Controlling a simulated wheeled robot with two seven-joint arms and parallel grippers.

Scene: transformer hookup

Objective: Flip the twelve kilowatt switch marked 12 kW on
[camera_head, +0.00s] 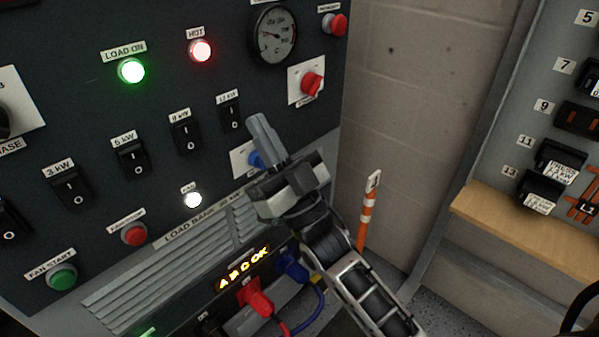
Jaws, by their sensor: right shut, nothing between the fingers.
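The 12 kW switch (231,116) is a black rocker with a white mark, at the right end of a rising row on the dark load bank panel (90,100). Its label sits just above it. My right gripper (261,122) is shut and empty, with its fingertips just right of the switch. I cannot tell whether the tips touch the panel. The gripper partly hides a blue knob (256,160) below the switch. My left gripper is not in view.
A red rotary knob (312,84) is close on the upper right. Red and blue plugs (258,298) with cables are below. An orange-striped post (367,212) stands right.

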